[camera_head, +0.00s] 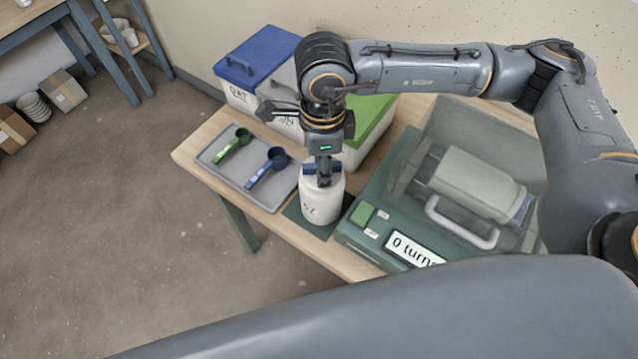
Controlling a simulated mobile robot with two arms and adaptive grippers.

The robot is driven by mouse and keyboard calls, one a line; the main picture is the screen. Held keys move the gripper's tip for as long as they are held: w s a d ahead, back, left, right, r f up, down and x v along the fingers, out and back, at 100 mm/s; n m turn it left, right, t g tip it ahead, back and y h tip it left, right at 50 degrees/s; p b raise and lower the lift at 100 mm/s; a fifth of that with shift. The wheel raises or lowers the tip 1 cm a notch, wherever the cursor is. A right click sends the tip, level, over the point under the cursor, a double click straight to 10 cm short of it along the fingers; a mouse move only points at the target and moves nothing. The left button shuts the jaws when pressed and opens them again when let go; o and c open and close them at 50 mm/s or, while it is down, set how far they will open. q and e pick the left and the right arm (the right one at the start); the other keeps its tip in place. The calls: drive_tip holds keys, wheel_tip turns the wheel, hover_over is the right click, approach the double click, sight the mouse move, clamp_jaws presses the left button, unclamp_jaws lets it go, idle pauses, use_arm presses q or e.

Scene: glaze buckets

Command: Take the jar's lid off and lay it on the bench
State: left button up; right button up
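A white jar (321,207) with dark lettering stands upright on a dark green mat at the bench's front edge. My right gripper (324,174) points straight down at the jar's top, its fingers at the lid. A dark blue piece, apparently the lid's grip (337,169), shows on both sides of the fingers. The fingers line up in this view, so I cannot tell whether they are closed on it. The lid appears to be on the jar, though the gripper partly hides it. My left gripper is not in view.
Left of the jar, a grey tray (227,172) holds a green scoop (233,146) and a blue scoop (267,166). Lidded buckets, blue (256,57), grey and green (372,118), stand behind. A green machine (375,243) reading "0 turns", with a clear cover, stands right. Little bare wooden bench (190,150) shows.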

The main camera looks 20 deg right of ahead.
drive_tip(key=shift+s+f, duration=0.1)
drive_tip(key=shift+f, duration=0.15)
drive_tip(key=shift+f+n+b, duration=0.1)
drive_tip(key=shift+n+b, duration=0.3)
drive_tip(key=shift+b, duration=0.2)
drive_tip(key=shift+n+b, duration=1.3)
drive_tip(key=shift+b, duration=0.15)
drive_tip(key=shift+n+b, duration=0.3)
drive_tip(key=shift+n, duration=0.1)
drive_tip(key=shift+r, duration=0.2)
drive_tip(key=shift+f+n+b, duration=0.15)
drive_tip(key=shift+n+b, duration=0.25)
drive_tip(key=shift+b, duration=0.1)
drive_tip(key=shift+n+b, duration=1.05)
drive_tip(key=shift+n, duration=0.65)
